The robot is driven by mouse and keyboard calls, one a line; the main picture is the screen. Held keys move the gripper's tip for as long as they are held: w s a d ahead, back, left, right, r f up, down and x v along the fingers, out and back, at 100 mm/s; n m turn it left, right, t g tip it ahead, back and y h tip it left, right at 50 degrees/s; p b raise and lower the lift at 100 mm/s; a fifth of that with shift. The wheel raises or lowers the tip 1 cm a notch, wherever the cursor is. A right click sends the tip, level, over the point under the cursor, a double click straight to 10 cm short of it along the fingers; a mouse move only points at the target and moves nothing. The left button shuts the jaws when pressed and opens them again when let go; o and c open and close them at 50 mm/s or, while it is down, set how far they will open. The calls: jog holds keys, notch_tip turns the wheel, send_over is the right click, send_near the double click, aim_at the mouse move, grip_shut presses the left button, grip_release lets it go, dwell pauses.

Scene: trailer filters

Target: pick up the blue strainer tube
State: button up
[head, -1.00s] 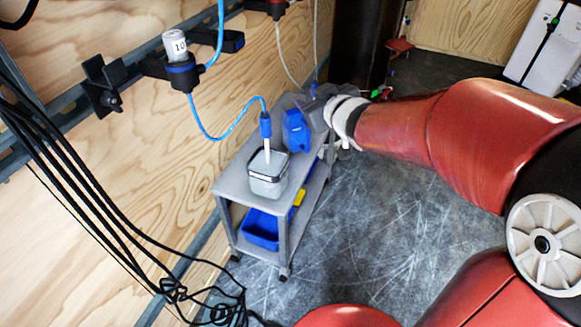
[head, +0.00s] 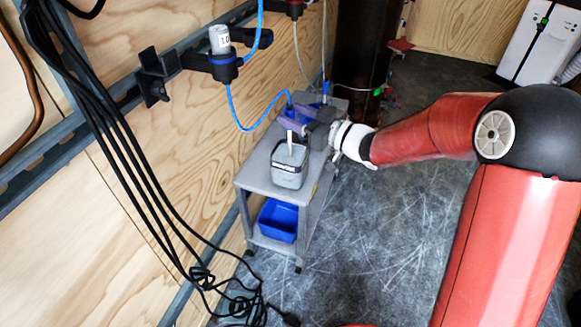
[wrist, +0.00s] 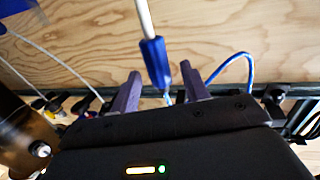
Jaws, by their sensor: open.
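The blue strainer tube shows in the wrist view as a blue sleeve (wrist: 155,62) on a white stem, with a thin blue hose. In the head view, its white stem (head: 289,143) stands in a grey tub (head: 288,178) with a dark rim, on a grey cart. Its blue sleeve is mostly hidden there by my gripper. My gripper (head: 291,124) is open, with purple fingers above the tub. In the wrist view my gripper (wrist: 161,68) has one finger on each side of the sleeve, with gaps visible. The stem's lower end is hidden inside the tub.
The grey cart (head: 257,178) stands along the plywood wall, with a blue bin (head: 278,219) on its lower shelf. A filter housing (head: 221,62) is mounted on the wall, with the blue hose (head: 240,125) looping down. Black cables hang at left.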

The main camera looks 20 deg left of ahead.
jog(key=shift+x, duration=0.95)
jog(key=shift+c, duration=0.3)
grip_shut()
